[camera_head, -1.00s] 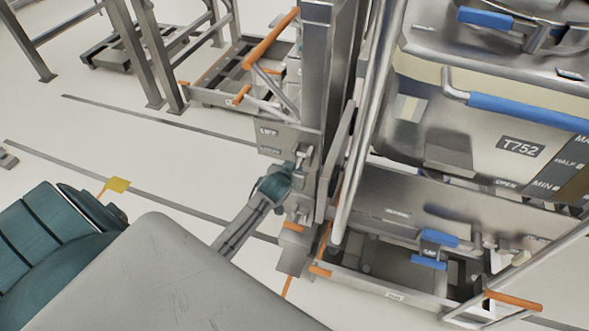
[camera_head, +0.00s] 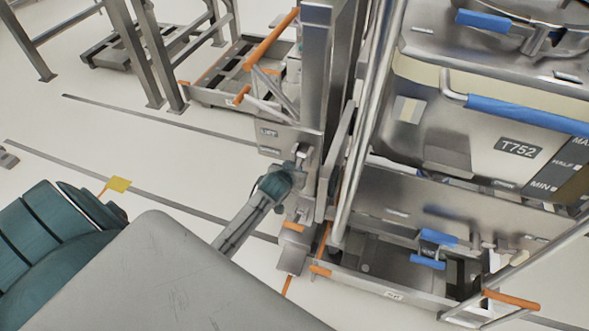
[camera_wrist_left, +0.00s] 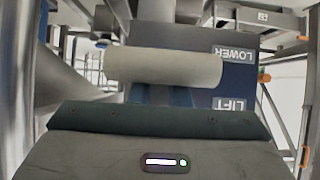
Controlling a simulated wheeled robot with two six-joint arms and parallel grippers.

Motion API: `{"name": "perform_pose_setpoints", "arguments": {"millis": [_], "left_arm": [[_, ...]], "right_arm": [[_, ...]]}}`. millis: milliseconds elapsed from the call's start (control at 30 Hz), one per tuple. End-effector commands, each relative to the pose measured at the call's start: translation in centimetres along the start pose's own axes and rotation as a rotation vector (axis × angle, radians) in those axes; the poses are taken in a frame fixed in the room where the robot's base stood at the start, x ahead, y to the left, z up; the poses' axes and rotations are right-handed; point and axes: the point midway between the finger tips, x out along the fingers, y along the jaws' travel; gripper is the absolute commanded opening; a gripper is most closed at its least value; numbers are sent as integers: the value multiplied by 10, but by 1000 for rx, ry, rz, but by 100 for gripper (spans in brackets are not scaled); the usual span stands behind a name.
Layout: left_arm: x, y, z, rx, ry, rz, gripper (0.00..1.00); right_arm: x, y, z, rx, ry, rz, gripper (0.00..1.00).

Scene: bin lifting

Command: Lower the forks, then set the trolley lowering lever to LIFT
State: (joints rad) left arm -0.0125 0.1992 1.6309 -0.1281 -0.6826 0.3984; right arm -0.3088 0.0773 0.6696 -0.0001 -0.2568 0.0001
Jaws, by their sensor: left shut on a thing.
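The lowering lever (camera_wrist_left: 165,67) shows in the left wrist view as a pale cylindrical handle across the picture. It is in front of a dark plate (camera_wrist_left: 243,75) with the words LOWER and LIFT, both upside down there. My left gripper (camera_head: 290,178) is at the lever on the column's side, shut on it; the gripper hides part of it in the head view. In the head view the label plate (camera_head: 272,142) is just above and left of the gripper. Which label the lever points to, I cannot tell. The forks cannot be made out clearly. My right gripper is not in view.
A steel column (camera_head: 316,65) stands right behind the gripper. To its right is a steel bin marked T752 (camera_head: 470,140) with blue handles, above a low frame (camera_head: 400,290). Another trolley (camera_head: 225,85) stands behind at left.

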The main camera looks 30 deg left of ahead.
Motion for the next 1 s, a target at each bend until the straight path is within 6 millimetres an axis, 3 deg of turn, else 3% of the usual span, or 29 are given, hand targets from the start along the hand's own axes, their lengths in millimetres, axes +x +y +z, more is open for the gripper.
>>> {"name": "perform_pose_setpoints", "arguments": {"millis": [500, 1000], "left_arm": [[0, -1, -2, 2, -15, -1, 0], [-1, 0, -3, 1, -30, -1, 0]], "right_arm": [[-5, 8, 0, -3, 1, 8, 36], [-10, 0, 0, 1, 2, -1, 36]]}}
